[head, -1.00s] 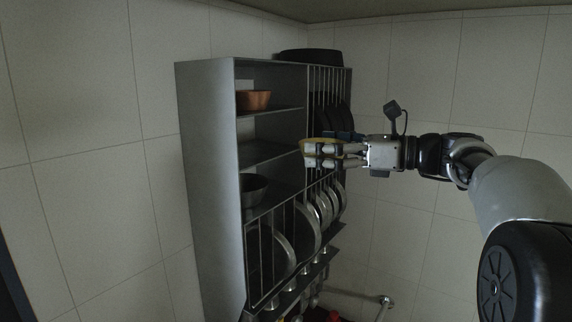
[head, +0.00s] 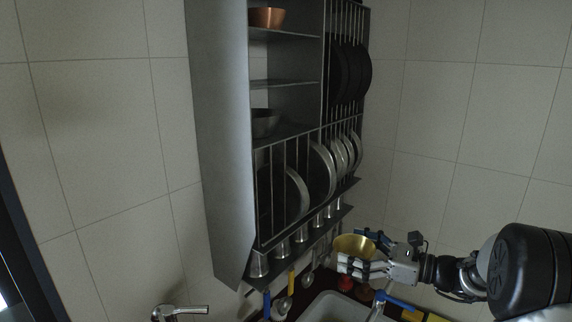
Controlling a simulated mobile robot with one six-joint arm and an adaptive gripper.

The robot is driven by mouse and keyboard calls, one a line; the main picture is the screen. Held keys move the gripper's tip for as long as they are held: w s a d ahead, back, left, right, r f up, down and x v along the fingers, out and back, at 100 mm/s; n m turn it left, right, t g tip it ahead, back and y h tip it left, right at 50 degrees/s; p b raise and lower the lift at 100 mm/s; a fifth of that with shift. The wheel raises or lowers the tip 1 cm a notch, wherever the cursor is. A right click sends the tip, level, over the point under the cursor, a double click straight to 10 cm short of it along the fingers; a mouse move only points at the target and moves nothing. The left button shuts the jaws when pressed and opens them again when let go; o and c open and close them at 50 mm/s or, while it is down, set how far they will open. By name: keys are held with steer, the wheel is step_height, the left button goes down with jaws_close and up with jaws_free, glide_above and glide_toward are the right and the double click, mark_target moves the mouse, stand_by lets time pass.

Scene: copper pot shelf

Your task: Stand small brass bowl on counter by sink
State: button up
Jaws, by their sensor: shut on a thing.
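The small brass bowl (head: 352,245) is in the head view, right of the lower end of the shelf unit. My gripper (head: 352,265) is shut on it and holds it up in the air. The bowl's far wall and yellow inside show; the fingers hide much of its near side. The sink (head: 331,309) is a pale basin at the bottom edge, below the bowl. Little of the counter shows around it.
The grey wall shelf (head: 222,150) holds a copper bowl (head: 267,17), a dark bowl (head: 264,123), pans and plates. Metal cups and utensils hang under it. A faucet (head: 180,311) is at the lower left. A blue-handled item (head: 397,302) lies right of the sink.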

steer(key=s+a+f+m+t+h+b, duration=0.1)
steer(key=s+f+m+t+h+b, duration=0.2)
steer(key=f, duration=1.1)
steer(key=s+a+f+m+t+h+b, duration=0.1)
steer(key=s+f+m+t+h+b, duration=0.2)
steer(key=s+f+b, duration=0.4)
steer(key=shift+s+f+h+b, duration=0.4)
steer(key=shift+s+f, duration=0.55)
steer(key=shift+f, duration=3.3)
steer(key=shift+a, duration=0.1)
